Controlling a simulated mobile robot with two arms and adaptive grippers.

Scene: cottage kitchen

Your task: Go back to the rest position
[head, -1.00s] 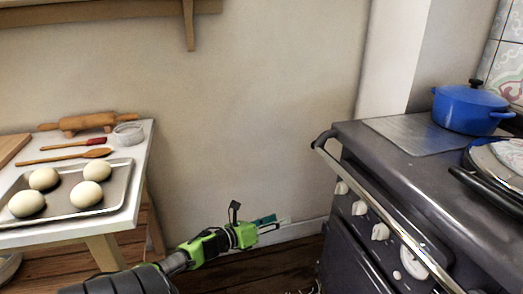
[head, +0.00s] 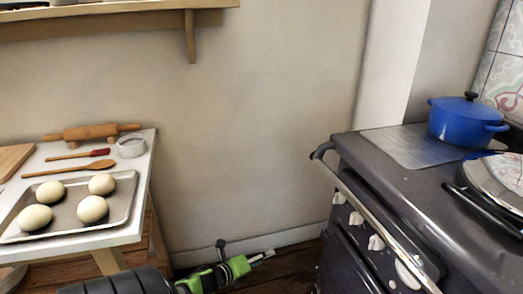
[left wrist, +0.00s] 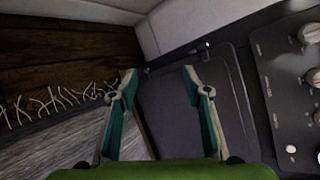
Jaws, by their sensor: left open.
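My left gripper (head: 262,257) shows in the head view low in the middle, over the floor between the table and the stove. In the left wrist view its two teal-lined fingers (left wrist: 158,90) stand wide apart with nothing between them. The stove's dark front lies beyond the fingers, and I see no contact with it. My right gripper is not in any view.
A white table (head: 135,228) at the left bears a baking tray (head: 122,214) with several dough balls, a rolling pin (head: 92,132) and a glass dish (head: 131,147). The dark stove (head: 400,187) with a blue pot (head: 462,120) stands at the right. A shelf (head: 140,20) is above.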

